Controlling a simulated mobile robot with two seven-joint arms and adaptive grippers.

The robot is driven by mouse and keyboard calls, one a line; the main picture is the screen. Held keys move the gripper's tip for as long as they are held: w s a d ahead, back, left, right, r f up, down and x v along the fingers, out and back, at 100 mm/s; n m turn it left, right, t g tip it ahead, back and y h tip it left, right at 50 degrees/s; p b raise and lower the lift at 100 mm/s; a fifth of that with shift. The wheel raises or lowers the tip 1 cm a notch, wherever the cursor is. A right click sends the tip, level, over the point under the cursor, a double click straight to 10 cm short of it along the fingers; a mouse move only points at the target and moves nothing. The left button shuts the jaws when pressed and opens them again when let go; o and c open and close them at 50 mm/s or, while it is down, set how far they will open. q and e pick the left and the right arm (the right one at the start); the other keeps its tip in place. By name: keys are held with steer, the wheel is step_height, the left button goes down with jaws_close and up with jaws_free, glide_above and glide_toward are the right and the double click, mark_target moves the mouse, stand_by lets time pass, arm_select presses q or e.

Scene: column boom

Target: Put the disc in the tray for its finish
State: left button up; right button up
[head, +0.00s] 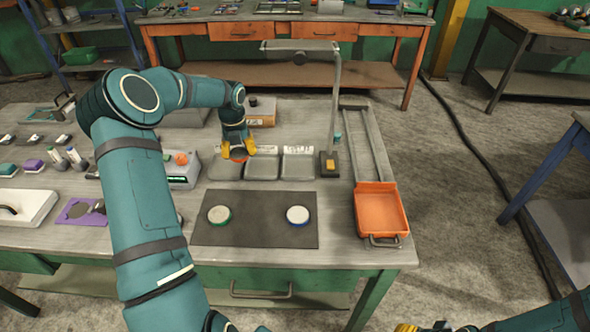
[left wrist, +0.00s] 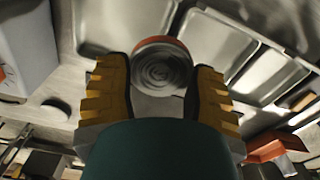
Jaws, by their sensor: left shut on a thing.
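My left gripper (head: 239,150) is shut on a disc (head: 239,156) with an orange-red rim. In the left wrist view the disc (left wrist: 162,70) shows a grey face with ring-like swirls between the yellow fingers. The gripper is above the row of shallow metal trays, over the left tray (head: 224,170); the gap beneath is hard to judge. The middle tray (head: 262,168) and right tray (head: 298,168) look empty. White labels stand behind them, too small to read. A green-rimmed disc (head: 219,215) and a blue-rimmed disc (head: 298,215) lie on the dark mat (head: 258,235). Only a yellow bit of my right gripper (head: 406,328) shows at the bottom edge.
An orange bin (head: 380,212) sits at the right edge by two rails.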

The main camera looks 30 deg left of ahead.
arm_select(q)
steer(key=shift+w+a+f, duration=0.1)
steer(key=shift+w+f, duration=0.05)
steer(key=shift+f, duration=0.2)
steer(key=shift+w+b, duration=0.1)
steer(key=shift+b, duration=0.2)
steer(key=b, duration=0.2)
glide_above(299, 170)
steer(key=shift+a, duration=0.45)
steer(key=shift+w+d, duration=0.1)
steer(key=shift+d, duration=0.4)
step_height(299, 170, down, 3)
steer(key=shift+a+b, duration=0.1)
steer(key=shift+b, duration=0.35)
steer(key=shift+a+f, duration=0.1)
steer(key=shift+f, duration=0.15)
arm_select(e)
steer(key=x, duration=0.2)
steer(key=d+x, duration=0.1)
steer(key=x, duration=0.1)
steer(key=shift+f, duration=0.2)
